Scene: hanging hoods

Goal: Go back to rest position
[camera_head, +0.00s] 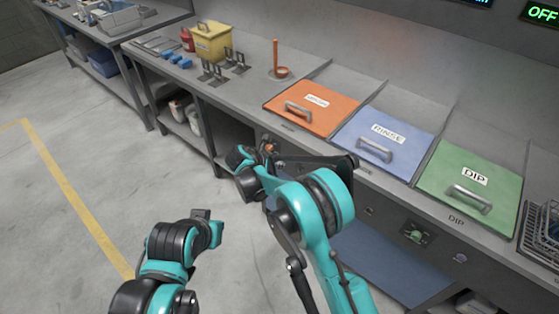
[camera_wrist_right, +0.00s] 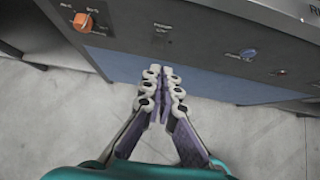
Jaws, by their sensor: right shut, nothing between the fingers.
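My right gripper (camera_wrist_right: 163,98) shows clearly in the right wrist view, its two dark jointed fingers together with nothing between them. It hangs over the floor, close to the grey counter's front panel. In the head view my right arm bends up from the bottom middle, and its dark wrist end is beside the counter front below the orange lid. In the head view my left arm is at the lower left, over the floor; its end is dark and small, and its fingers cannot be made out.
The counter's front panel carries an orange knob (camera_wrist_right: 83,22) and a blue knob (camera_wrist_right: 248,54). On top are orange (camera_head: 316,107), blue (camera_head: 383,142) and green (camera_head: 470,184) lids with handles. A yellow box (camera_head: 211,43) stands farther left. Floor at left is clear.

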